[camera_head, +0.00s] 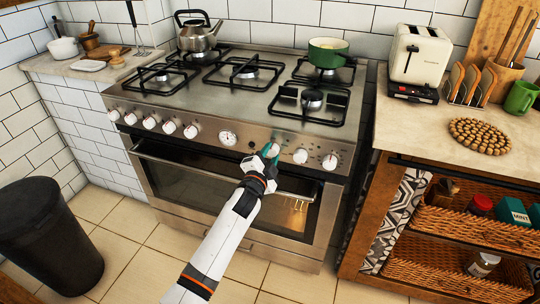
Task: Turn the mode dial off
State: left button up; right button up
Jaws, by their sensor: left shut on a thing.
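The steel range has a row of white-faced dials along its front panel (205,136). My left gripper (268,161) reaches in from below and is shut on one of these dials (272,149), just right of the round clock (228,138). The jaws partly hide that dial, so its pointer cannot be read. I take it to be the mode dial, but its markings are too small to tell. Two more dials (300,156), (330,162) sit to its right, uncovered. My right gripper is not in view.
A kettle (198,38) and a green pot (326,52) stand on the hob. The oven door handle (180,161) runs below the dials, partly behind my left arm. A toaster (418,55) stands on the right counter. A dark bin (45,235) stands on the floor at left.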

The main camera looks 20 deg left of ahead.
pick_arm(q)
jog(key=o, duration=1)
jog(key=shift+s, duration=0.55)
jog(key=s+p, duration=0.1)
jog(key=s, duration=0.5)
jog(key=shift+s+a, duration=0.2)
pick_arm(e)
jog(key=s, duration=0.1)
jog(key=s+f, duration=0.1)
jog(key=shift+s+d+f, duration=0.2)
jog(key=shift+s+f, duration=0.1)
